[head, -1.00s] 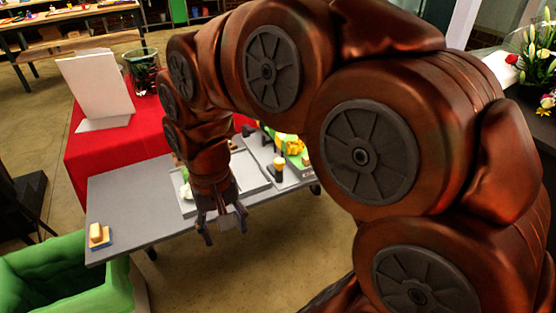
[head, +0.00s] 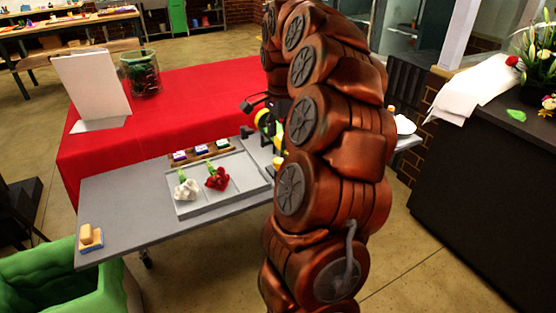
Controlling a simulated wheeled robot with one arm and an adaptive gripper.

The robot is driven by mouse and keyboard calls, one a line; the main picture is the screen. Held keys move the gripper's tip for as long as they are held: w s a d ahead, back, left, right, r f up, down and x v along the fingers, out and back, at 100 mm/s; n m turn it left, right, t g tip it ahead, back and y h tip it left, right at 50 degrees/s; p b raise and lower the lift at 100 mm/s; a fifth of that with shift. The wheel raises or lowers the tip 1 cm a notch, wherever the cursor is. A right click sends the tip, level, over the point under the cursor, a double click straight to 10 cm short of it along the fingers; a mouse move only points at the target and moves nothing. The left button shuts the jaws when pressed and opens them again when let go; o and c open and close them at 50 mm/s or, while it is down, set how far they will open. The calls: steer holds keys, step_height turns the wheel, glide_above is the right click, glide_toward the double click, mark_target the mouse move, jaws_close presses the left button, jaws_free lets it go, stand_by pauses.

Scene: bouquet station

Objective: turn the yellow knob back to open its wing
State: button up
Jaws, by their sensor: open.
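A small yellow knob (head: 278,162) shows at the left edge of my raised arm, on the right part of the grey table. Most of its mount, and any wing by it, is hidden behind the arm. My gripper (head: 249,117) appears above the back edge of the table as dark fingers, spread apart and pointing left. A yellow and green thing (head: 264,119) shows just behind the fingers; I cannot tell whether it touches them. The gripper looks empty and apart from the knob.
On the grey table (head: 130,210) lies a tray (head: 196,213) with a white flower (head: 186,189) and a red flower (head: 217,181). A wooden rack (head: 180,163) stands behind it. A sponge (head: 90,235) lies at the front left. A green bin (head: 60,280) stands below.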

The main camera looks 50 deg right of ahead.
mark_target(278, 160)
steer(key=shift+w+f+p, duration=0.15)
steer(key=shift+f+p, duration=0.5)
steer(key=shift+f, duration=3.2)
jaws_close()
